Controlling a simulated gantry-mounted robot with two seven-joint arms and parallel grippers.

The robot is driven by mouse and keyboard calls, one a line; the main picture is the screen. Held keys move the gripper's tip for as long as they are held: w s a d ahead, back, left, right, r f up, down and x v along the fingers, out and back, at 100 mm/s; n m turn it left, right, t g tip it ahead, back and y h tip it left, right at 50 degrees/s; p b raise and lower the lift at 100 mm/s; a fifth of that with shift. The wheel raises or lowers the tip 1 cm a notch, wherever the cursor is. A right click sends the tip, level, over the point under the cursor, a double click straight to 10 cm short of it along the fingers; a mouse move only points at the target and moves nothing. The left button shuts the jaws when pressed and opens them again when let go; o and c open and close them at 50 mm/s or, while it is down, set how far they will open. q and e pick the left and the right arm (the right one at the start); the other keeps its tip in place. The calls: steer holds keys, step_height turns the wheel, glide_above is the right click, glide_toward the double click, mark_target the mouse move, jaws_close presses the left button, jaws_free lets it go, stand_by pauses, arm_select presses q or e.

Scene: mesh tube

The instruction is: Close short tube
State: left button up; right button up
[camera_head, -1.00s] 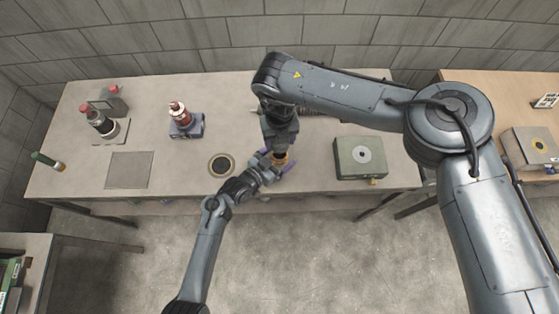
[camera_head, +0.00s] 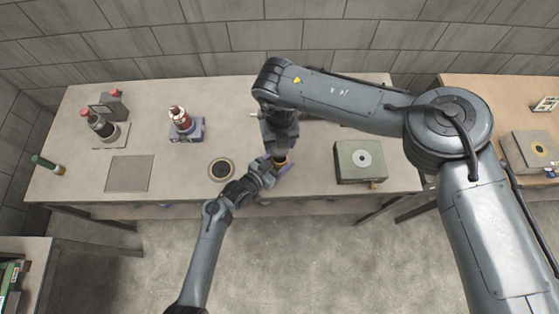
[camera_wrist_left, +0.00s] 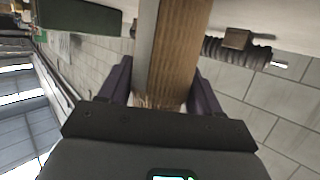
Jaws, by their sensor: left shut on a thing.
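My left gripper (camera_head: 281,166) is at the table's front edge in the head view, its purple fingers around a small tan-brown tube (camera_head: 281,161). The right fingertips cannot be made out. Whether the tube is open or closed at its ends cannot be told.
A green box (camera_head: 360,153) with a round disc stands to the right. A dark ribbed cylinder (camera_wrist_left: 237,50) shows in the wrist view. The front edge is close.

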steer(key=shift+f, duration=2.4)
steer(key=shift+f, duration=0.15)
steer(key=shift+f, duration=0.75)
